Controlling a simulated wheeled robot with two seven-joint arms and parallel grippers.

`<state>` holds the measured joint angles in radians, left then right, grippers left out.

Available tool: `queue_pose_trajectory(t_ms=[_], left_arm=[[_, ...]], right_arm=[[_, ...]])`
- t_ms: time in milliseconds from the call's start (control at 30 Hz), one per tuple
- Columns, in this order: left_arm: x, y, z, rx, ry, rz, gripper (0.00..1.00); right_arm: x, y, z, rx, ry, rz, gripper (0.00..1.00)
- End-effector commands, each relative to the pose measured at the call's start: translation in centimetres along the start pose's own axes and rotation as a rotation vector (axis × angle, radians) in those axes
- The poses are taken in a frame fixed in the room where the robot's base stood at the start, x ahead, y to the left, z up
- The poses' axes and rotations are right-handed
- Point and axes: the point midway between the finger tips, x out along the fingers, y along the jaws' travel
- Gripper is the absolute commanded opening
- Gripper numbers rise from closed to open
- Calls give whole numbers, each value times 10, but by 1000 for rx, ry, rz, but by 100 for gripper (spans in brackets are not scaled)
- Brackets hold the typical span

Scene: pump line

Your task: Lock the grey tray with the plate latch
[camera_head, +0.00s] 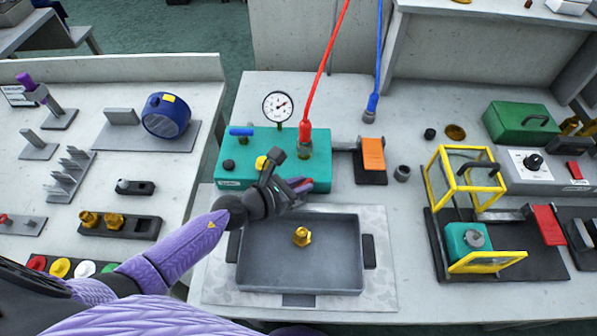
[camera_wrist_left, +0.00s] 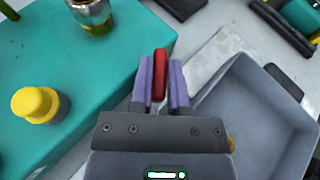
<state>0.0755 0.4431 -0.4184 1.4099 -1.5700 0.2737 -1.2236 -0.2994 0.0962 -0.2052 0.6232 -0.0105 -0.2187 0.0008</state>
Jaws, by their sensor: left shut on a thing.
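The grey tray (camera_head: 265,272) lies on a light metal plate (camera_head: 382,290) in front of the teal pump block, and its wall shows in the left wrist view (camera_wrist_left: 245,100). A brass fitting (camera_head: 301,237) stands in the tray. My left gripper (camera_head: 297,186) is over the tray's back edge, beside the pump block. Its purple fingers (camera_wrist_left: 160,85) are shut on a narrow red piece (camera_wrist_left: 160,62), which looks like the plate latch handle. The fingers and wrist hide most of the latch, so I cannot tell how it sits against the tray. My right gripper is not in view.
The teal pump block (camera_head: 235,172) carries a gauge (camera_head: 278,105), a yellow-topped knob (camera_wrist_left: 35,104) and a red hose (camera_head: 323,70). An orange-handled slide (camera_head: 373,154) is right of it. A yellow-framed fixture (camera_head: 459,180) stands further right. Bare table lies between tray and fixture.

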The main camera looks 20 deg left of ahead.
Motion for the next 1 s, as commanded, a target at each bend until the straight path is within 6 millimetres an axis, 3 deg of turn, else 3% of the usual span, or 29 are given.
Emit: queue_pose_trajectory(t_ms=[33, 100, 400, 1000], left_arm=[[-2, -2, 7, -19, 0, 36, 0], [-2, -2, 6, -45, -1, 98, 0], [0, -5, 4, -153, -1, 360, 0], [4, -6, 1, -308, -3, 742, 0]], right_arm=[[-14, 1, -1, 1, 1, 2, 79], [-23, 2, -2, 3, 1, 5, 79], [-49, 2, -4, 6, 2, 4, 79], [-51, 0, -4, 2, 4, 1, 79]])
